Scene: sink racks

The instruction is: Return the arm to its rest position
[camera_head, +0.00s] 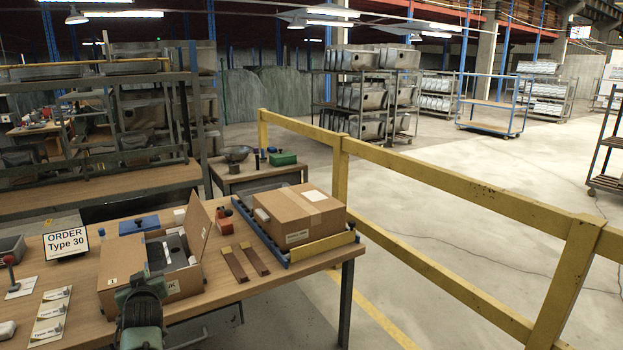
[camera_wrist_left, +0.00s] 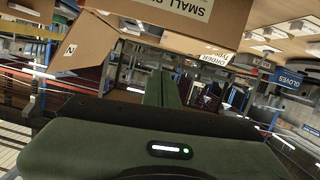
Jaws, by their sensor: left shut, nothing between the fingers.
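My left gripper (camera_head: 140,284) is dark green and stands at the table's front edge, just in front of the open cardboard box (camera_head: 190,285). In the left wrist view, its green fingers (camera_wrist_left: 163,88) are closed together with nothing between them. A cardboard box (camera_wrist_left: 205,18) with printed lettering shows at the top of that view, apart from the fingers. My right gripper is in neither view.
The wooden table (camera_head: 235,292) also bears a closed carton (camera_head: 300,214) on a roller track, two brown strips (camera_head: 233,264), an order sign (camera_head: 66,243) and a red-knobbed lever (camera_head: 10,262). A yellow railing (camera_head: 440,283) runs along the right.

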